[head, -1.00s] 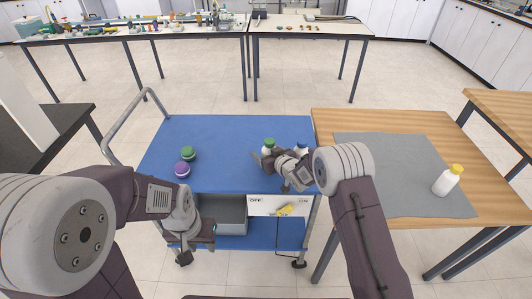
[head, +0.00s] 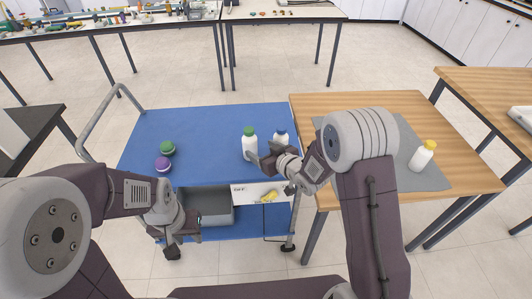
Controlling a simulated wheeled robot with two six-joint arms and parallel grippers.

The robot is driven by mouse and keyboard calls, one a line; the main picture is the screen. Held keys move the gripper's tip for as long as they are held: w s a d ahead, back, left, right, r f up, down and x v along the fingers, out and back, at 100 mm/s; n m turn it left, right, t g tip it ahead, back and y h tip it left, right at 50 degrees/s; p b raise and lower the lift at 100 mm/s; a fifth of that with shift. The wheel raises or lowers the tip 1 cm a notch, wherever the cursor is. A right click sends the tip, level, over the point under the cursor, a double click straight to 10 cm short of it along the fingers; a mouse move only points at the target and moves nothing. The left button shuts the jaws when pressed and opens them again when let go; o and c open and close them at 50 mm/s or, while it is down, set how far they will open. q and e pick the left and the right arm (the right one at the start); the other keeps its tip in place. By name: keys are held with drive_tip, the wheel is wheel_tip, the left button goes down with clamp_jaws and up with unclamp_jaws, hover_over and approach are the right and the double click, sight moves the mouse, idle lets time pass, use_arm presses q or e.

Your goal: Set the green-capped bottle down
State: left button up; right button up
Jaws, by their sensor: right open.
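The green-capped bottle (head: 249,143), white with a green cap, stands upright on the blue cart top (head: 215,125) near its right front. My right gripper (head: 262,157) is open just to the right of it, with its fingers close to the bottle; I cannot tell whether they touch it. A white bottle with a dark blue cap (head: 281,137) stands behind my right gripper, partly hidden by it. My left gripper (head: 170,232) hangs low in front of the cart, and its fingers are not clear.
A green-topped item (head: 167,148) and a purple-topped item (head: 162,164) are on the cart's left side. A yellow-capped bottle (head: 423,155) stands on a grey mat (head: 432,182) on the wooden table at right. A grey drawer (head: 208,204) is under the cart top.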

drive_tip(key=shift+d, duration=0.1)
drive_tip(key=s+d+h, duration=0.1)
drive_tip(key=d, duration=0.1)
drive_tip(key=s+d+f+m+g+h, duration=0.1)
drive_tip(key=s+d+h, duration=0.1)
drive_tip(key=d, duration=0.1)
drive_tip(key=shift+d+f+m+g, duration=0.3)
drive_tip(key=shift+m+g, duration=0.1)
drive_tip(key=s+d+f+m+g+h, duration=0.1)
drive_tip(key=s+d+g, duration=0.3)
drive_tip(key=s, duration=0.8)
drive_tip(key=s+d+f+m+g+h, duration=0.1)
drive_tip(key=s+d+m+g+h, duration=0.1)
drive_tip(key=s, duration=0.9)
drive_tip(key=d+m+g, duration=0.1)
drive_tip(key=d+g, duration=0.1)
drive_tip(key=shift+s+g, duration=0.35)
drive_tip(key=shift+g, duration=0.05)
